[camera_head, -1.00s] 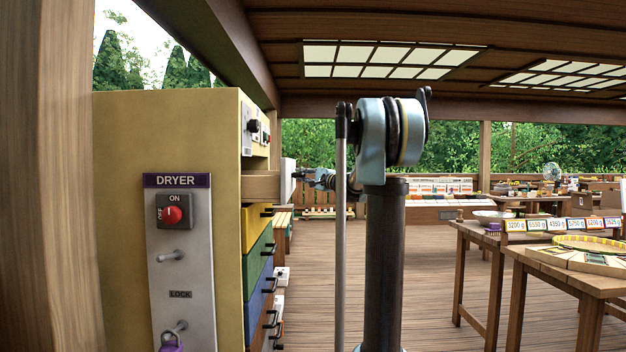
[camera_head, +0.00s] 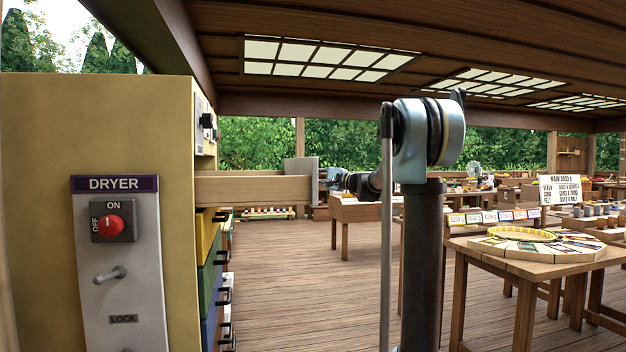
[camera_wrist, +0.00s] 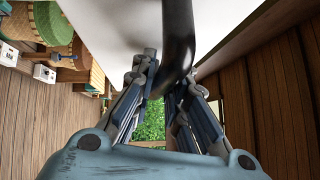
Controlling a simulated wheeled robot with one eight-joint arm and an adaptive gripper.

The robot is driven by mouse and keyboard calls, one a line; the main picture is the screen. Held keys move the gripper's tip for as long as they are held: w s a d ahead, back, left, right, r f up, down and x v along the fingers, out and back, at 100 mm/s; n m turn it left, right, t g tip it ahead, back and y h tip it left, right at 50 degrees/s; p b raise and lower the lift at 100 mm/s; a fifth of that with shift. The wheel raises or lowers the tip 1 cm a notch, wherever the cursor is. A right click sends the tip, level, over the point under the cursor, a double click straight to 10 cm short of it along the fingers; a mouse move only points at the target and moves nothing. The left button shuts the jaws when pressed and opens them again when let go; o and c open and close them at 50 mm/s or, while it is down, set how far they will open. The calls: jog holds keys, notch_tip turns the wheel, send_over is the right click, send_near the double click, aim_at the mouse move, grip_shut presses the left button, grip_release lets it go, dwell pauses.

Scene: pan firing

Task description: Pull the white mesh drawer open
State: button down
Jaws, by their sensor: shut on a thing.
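The drawer (camera_head: 250,190) sticks well out of the upper part of the yellow dryer cabinet, showing its wooden side. Its pale front panel (camera_head: 301,172) stands at the right end, seen edge-on in the head view. My gripper (camera_head: 331,178) is at that front panel. In the wrist view, a thick black curved handle (camera_wrist: 179,40) passes between the fingers of my gripper (camera_wrist: 163,85), which is shut on it. The white drawer front (camera_wrist: 235,25) fills the top of that view. The drawer's inside and any mesh are hidden.
The dryer cabinet (camera_head: 100,125) stands at the left with a red switch (camera_head: 111,225). Yellow, green and blue drawers with black handles lie below the open one. A wooden table (camera_head: 535,256) stands at the right. Bare floor (camera_head: 300,290) lies between.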

jog(key=shift+s+d+f, duration=0.1)
jog(key=shift+d+f, duration=0.15)
jog(key=shift+d, duration=0.15)
jog(key=c, duration=1.7)
grip_release()
jog(key=shift+o, duration=0.7)
jog(key=shift+r, duration=0.1)
jog(key=v, duration=1.2)
